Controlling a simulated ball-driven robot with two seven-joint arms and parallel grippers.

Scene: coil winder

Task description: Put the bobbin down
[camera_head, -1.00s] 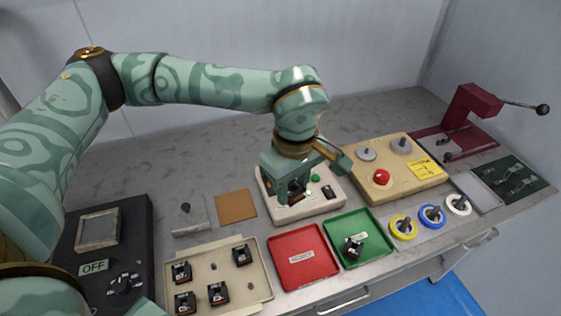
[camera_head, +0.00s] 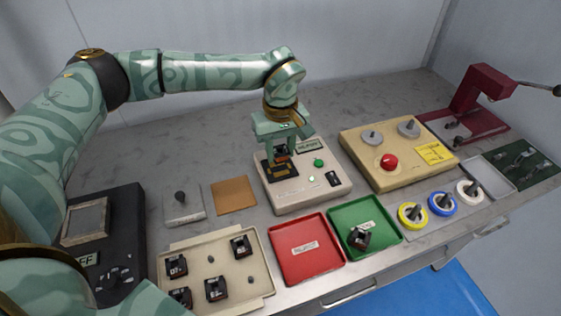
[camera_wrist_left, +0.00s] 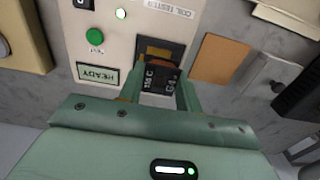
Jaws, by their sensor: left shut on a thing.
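My left gripper (camera_head: 281,150) is shut on a dark bobbin (camera_head: 282,156) at the coil tester (camera_head: 318,189). In the wrist view the bobbin (camera_wrist_left: 160,78) sits between the two fingers, with white lettering on its dark face and a copper-brown part behind it. It is over the tester's dark pad with gold contacts (camera_head: 266,172), which also shows in the wrist view (camera_wrist_left: 158,48). I cannot tell whether the bobbin touches the pad. My right gripper is not in view.
A cream tray (camera_head: 232,288) holds several bobbins. A red tray (camera_head: 285,268) is empty; the green tray (camera_head: 372,248) holds one bobbin. A brown pad (camera_head: 233,195) lies left of the tester. A beige machine with a red button (camera_head: 389,161) stands to the right.

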